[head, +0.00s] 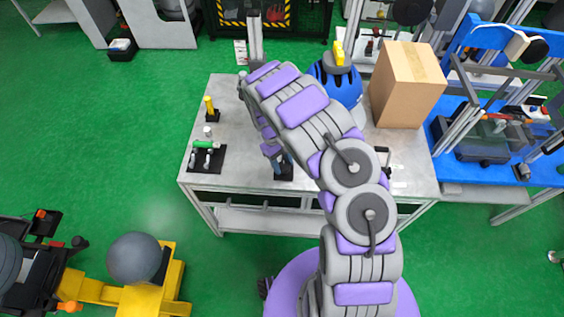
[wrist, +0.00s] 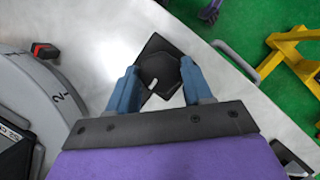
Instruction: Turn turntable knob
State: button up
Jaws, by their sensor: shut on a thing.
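The turntable knob (wrist: 159,70) looks like a dark, roughly hexagonal piece on a black square plate in the wrist view. My gripper (wrist: 160,82) has its two blue fingers on either side of it, shut on it. In the head view my gripper (head: 280,162) reaches down at the front of the grey metal table (head: 240,180), over a small black base (head: 284,175). My arm hides much of the table's middle, and the knob itself is not clear there.
A cardboard box (head: 405,85) and a blue rounded object with a yellow top (head: 340,80) stand behind my arm. A black plate with a green handle (head: 206,145) and a yellow post (head: 210,105) are at left. A grey numbered disc (wrist: 35,90) lies left in the wrist view.

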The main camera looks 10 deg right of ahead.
dwell(0.4)
jog(key=o, duration=1)
jog(key=shift+p+v, duration=1.4)
jog(key=shift+v, duration=7.25)
jog(key=shift+r, duration=0.1)
